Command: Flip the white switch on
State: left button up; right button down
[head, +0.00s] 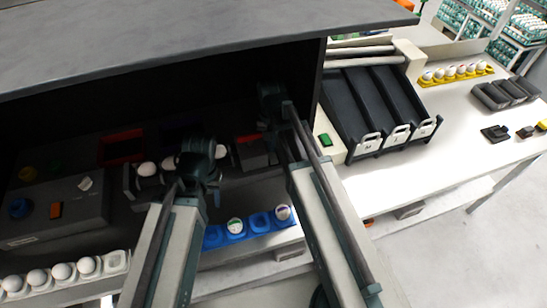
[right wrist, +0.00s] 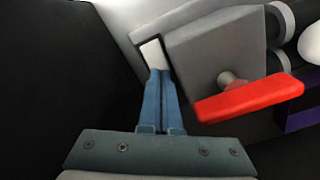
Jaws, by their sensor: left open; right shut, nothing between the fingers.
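The white switch (right wrist: 153,54) shows in the right wrist view as a pale rocker in a dark frame on a grey sloped face. My right gripper (right wrist: 158,74) is shut and empty, its blue fingertips at the switch's lower end, seemingly touching it. In the head view the right gripper (head: 270,94) reaches into the shadow under the dark hood, and I cannot make out the switch there. My left gripper (head: 193,160) is open in front of a row of eggs (head: 152,169); its fingers are hard to see.
A red handle (right wrist: 250,98) sticks out right beside the switch. In the head view, a grey control box (head: 60,205) stands left, a blue egg tray (head: 260,222) lies between my arms, and a dark sorting rack (head: 375,105) stands right. The white table (head: 455,125) has free room.

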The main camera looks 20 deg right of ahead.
aim_at(272, 154)
pick_arm(q)
jog(key=shift+f+b, duration=0.9)
pick_arm(e)
jog(key=shift+f, duration=0.95)
pick_arm(q)
jog(key=shift+r, duration=0.1)
pick_arm(e)
jog(key=shift+r, duration=0.15)
notch_tip(272, 154, up, 7)
jog(key=p, duration=0.7)
pick_arm(q)
notch_tip(272, 154, up, 7)
jog(key=shift+f, duration=0.35)
pick_arm(e)
jog(key=s+a+n+h, duration=0.1)
jog(key=s+a+n, duration=0.8)
jog(key=s, duration=0.5)
jog(key=shift+s+a+f, duration=0.15)
jog(key=shift+a+f, duration=0.15)
jog(key=shift+a, duration=0.45)
